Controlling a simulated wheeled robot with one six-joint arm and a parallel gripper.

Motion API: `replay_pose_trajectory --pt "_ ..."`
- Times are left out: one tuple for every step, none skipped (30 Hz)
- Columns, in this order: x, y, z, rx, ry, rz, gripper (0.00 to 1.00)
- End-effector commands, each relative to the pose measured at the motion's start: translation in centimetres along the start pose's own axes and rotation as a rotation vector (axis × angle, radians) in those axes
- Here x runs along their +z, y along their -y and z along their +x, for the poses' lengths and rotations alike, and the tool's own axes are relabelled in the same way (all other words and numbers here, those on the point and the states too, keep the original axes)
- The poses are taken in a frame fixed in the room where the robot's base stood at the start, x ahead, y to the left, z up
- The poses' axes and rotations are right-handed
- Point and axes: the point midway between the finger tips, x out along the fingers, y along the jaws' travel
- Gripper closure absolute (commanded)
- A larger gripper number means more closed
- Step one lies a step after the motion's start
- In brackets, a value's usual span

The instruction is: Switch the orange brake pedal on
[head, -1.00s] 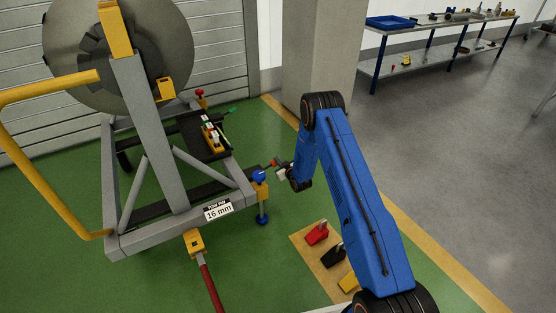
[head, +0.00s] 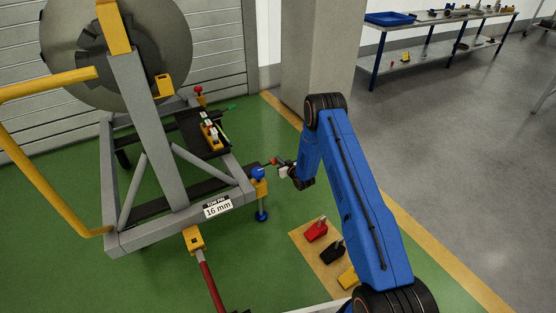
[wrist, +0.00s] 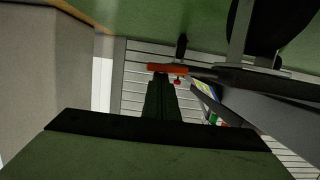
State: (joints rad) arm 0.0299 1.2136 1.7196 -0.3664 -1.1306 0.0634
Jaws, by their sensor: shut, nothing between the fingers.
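The orange brake pedal (head: 277,160) sticks out from the right side of the grey engine stand, low above the green floor. In the wrist view its orange-red bar (wrist: 167,68) lies crosswise on a dark arm running to the right. My gripper (head: 283,168) is at the pedal's near right side, partly covering it in the head view. In the wrist view my gripper (wrist: 160,79) shows as shut dark fingers with tips just below the bar. Whether they touch it cannot be told. Nothing is held.
The stand (head: 163,229) carries a blue-topped jack (head: 259,174) left of my gripper. A tan board (head: 306,243) with red, black and yellow pieces lies on the floor below. A pillar (head: 314,65) stands behind my arm. A shelf bench (head: 437,32) is far right.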

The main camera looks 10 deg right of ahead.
Motion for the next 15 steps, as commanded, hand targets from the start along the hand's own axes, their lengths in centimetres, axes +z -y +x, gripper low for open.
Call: replay_pose_trajectory --pt "0.6 -0.2 0.0 -0.008 0.003 0.032 1.0" --pt "0.8 -0.2 0.1 -0.013 0.003 0.054 1.0" --pt "1.0 -0.3 0.2 -0.019 0.002 0.082 1.0" --pt "1.2 -0.3 0.2 -0.025 0.002 0.102 1.0" --pt "1.4 -0.3 0.3 -0.031 0.002 0.122 1.0" --pt "1.6 -0.4 0.3 -0.037 0.002 0.148 1.0" --pt "1.8 -0.4 0.4 -0.041 0.002 0.166 1.0" --pt "1.9 -0.4 0.4 -0.046 0.002 0.184 1.0" --pt "2.2 -0.4 0.5 -0.052 0.002 0.206 1.0" --pt "2.3 -0.4 0.5 -0.055 0.002 0.221 1.0" --pt "2.5 -0.4 0.5 -0.057 0.002 0.227 1.0" --pt "2.6 -0.4 0.6 -0.056 0.002 0.225 1.0" --pt "2.7 -0.4 0.6 -0.056 0.002 0.224 1.0" --pt "2.7 -0.4 0.7 -0.056 0.001 0.223 1.0" --pt "2.8 -0.4 0.7 -0.056 0.001 0.223 1.0"
